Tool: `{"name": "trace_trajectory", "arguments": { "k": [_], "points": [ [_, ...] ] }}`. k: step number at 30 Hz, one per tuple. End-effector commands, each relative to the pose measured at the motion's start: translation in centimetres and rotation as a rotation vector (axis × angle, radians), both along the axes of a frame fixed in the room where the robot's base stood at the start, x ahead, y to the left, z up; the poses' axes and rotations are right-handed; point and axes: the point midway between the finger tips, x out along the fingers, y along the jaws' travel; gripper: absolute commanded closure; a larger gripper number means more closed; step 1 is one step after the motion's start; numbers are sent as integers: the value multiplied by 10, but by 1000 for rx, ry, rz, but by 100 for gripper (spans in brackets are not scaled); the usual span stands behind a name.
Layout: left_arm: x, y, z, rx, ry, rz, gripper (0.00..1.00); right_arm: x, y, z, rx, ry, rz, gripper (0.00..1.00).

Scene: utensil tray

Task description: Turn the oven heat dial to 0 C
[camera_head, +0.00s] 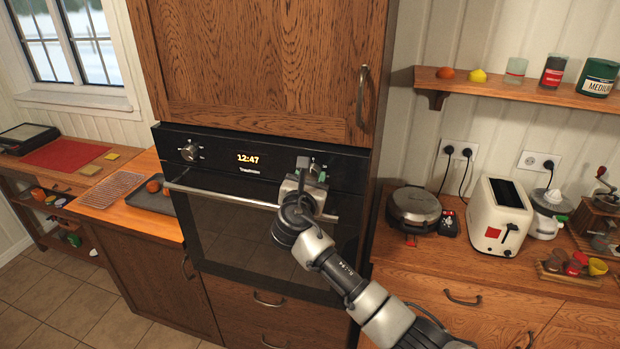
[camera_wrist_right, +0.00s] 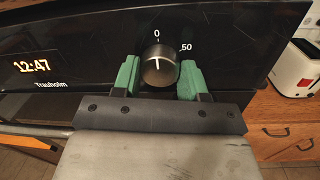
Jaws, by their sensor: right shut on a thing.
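The oven heat dial (camera_wrist_right: 159,68) is a round silver knob on the black oven panel. In the right wrist view the "0" mark is above it and "50" is to its upper right. A light pointer line on the dial's face points up, about at the 0. My right gripper (camera_head: 311,169) is at the right part of the oven panel. Its green fingers stand on either side of the dial, and it is shut on the dial in the right wrist view (camera_wrist_right: 159,80). In the head view the gripper hides the dial. My left gripper is not in view.
The oven (camera_head: 262,232) has a second knob (camera_head: 189,151) at the panel's left and a display reading 12:47 (camera_head: 248,158). Its door handle (camera_head: 225,195) runs below the panel. A waffle iron (camera_head: 413,207) and a toaster (camera_head: 499,215) stand on the right counter.

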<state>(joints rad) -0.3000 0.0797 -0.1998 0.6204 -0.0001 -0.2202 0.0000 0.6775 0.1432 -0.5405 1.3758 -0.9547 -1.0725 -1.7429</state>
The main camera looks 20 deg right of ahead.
Motion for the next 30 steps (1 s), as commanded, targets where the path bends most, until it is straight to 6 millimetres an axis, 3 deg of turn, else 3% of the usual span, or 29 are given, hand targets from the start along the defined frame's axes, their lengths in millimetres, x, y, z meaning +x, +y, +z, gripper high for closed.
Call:
{"name": "trace_trajectory", "arguments": {
  "k": [13, 14, 18, 30],
  "points": [
    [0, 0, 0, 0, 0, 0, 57, 1, -1, 4, -11, -2, -1, 81],
    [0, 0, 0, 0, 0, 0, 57, 1, -1, 4, -11, -2, -1, 54],
    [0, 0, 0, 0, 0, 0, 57, 0, -1, 3, -10, 0, 0, 33],
    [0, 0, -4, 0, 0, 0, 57, -6, 4, -1, -8, 2, 2, 32]
  ]
}}
